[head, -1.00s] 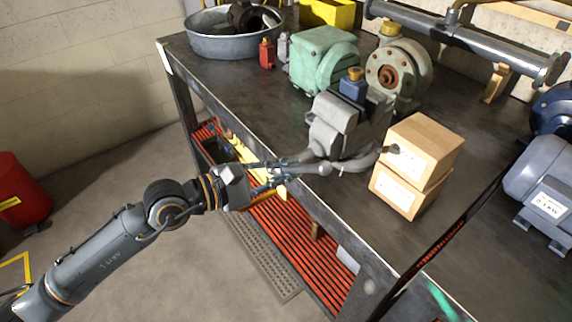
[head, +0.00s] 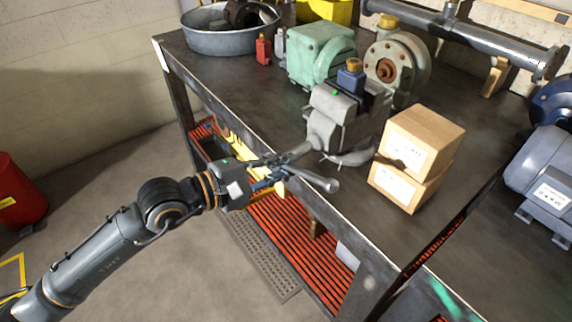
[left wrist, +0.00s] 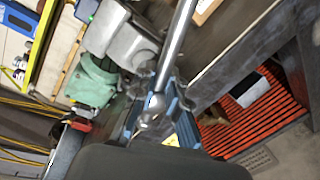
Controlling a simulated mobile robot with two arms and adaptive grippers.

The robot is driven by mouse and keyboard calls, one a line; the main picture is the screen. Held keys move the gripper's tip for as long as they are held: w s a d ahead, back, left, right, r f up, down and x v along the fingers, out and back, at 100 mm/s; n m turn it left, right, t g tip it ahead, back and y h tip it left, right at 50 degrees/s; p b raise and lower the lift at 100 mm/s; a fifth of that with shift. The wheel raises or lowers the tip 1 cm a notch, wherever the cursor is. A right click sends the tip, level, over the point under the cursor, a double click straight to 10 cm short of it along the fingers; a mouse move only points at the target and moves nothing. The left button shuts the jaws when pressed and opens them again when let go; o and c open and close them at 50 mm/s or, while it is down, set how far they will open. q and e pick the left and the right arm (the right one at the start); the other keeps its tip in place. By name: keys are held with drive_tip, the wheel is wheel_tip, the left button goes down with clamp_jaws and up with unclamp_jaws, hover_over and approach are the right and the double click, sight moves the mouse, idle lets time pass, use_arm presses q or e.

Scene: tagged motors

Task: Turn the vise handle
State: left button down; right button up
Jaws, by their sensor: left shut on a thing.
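The grey vise (head: 335,122) stands at the near edge of the workbench, and it also shows in the left wrist view (left wrist: 122,38). Its metal handle bar (head: 318,181) sticks out past the bench edge and slants down to the right in the head view. My left gripper (head: 274,180) is shut on the handle near its left end. In the left wrist view, the handle (left wrist: 178,40) runs up from a rounded end between the blue fingers (left wrist: 158,112). The fingers partly hide the handle. My right gripper is not in view.
Two stacked cardboard boxes (head: 424,140) stand close right of the vise. A grey motor (head: 541,172) is at right. Floor is open left of the bench.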

use_arm(q)
drive_tip(key=shift+s+a+f, duration=0.1)
drive_tip(key=shift+f, duration=0.45)
drive_tip(key=c, duration=1.5)
unclamp_jaws()
drive_tip(key=shift+a, duration=0.1)
drive_tip(key=shift+o, duration=0.7)
drive_tip(key=shift+s+a+r, duration=0.2)
drive_tip(key=shift+a+r, duration=0.1)
drive_tip(key=shift+a, duration=0.05)
drive_tip(key=v, duration=1.2)
drive_tip(key=shift+w, duration=0.1)
